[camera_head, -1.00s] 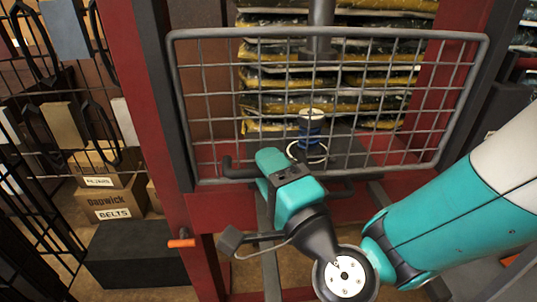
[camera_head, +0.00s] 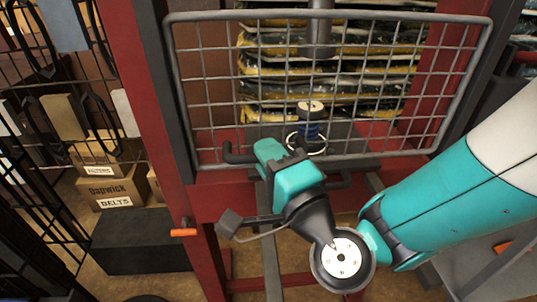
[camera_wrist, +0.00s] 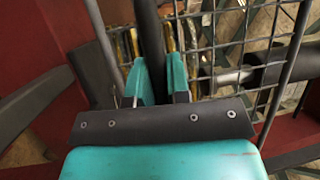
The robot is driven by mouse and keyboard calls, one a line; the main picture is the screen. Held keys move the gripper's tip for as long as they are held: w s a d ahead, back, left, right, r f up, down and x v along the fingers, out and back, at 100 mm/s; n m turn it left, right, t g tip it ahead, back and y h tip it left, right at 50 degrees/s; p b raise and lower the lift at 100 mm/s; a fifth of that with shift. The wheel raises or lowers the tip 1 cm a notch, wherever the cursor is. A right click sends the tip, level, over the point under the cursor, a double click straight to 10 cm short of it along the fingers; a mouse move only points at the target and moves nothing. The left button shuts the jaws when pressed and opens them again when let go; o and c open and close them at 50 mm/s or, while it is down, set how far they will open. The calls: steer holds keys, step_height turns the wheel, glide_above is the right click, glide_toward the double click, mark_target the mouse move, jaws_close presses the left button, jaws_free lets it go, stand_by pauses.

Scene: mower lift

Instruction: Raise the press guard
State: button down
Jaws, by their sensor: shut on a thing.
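The press guard (camera_head: 215,105) is a grey wire-mesh panel in a tubular frame, spanning the front of the red press in the head view. Its mesh also shows at the upper right of the wrist view (camera_wrist: 225,30). A dark bar handle (camera_head: 236,157) runs along the guard's lower edge. My gripper (camera_head: 266,152) is at the left part of this handle. In the wrist view my teal fingers (camera_wrist: 160,78) are closed around the dark handle bar (camera_wrist: 152,35). The fingertips are partly hidden in the head view.
The red press post (camera_head: 140,90) stands left of the guard. A blue spool-like part (camera_head: 310,130) and a vertical grey ram (camera_head: 320,35) show behind the mesh. An orange-tipped lever (camera_head: 184,232) sticks out at lower left. Boxes (camera_head: 112,190) and a wire rack stand farther left.

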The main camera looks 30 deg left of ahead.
step_height(320, 180, up, 22)
steer(key=p, duration=2)
steer(key=shift+f, duration=0.25)
steer(key=c, duration=1.1)
jaws_free()
steer(key=shift+d, duration=0.1)
steer(key=shift+f, duration=0.1)
